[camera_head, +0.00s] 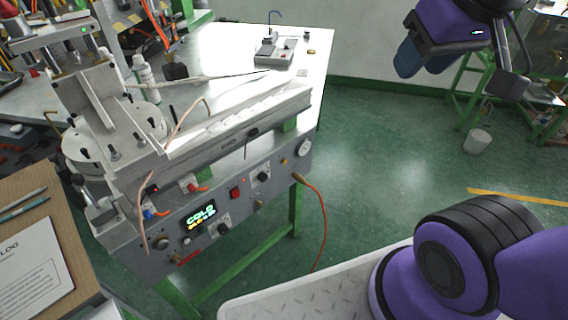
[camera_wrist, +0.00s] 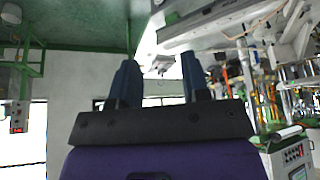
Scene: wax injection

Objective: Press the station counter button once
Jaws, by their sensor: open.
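My gripper (camera_head: 420,58) is at the upper right of the head view, in the air over the floor and apart from the bench. In the wrist view its two dark blue fingers (camera_wrist: 160,85) stand apart with nothing between them. I cannot tell for certain which control is the counter button. A grey box with a lever (camera_head: 274,52) sits at the far end of the bench. The machine's front panel carries a lit display reading COLD (camera_head: 201,216), a red switch (camera_head: 235,193) and several knobs. My gripper touches none of these.
The bench top (camera_head: 228,38) has a white bottle (camera_head: 144,70) and a long metal bar on it. An orange cable (camera_head: 323,225) hangs from the panel. A clipboard sheet (camera_head: 33,266) lies at lower left. Green floor (camera_head: 375,140) is open between bench and gripper.

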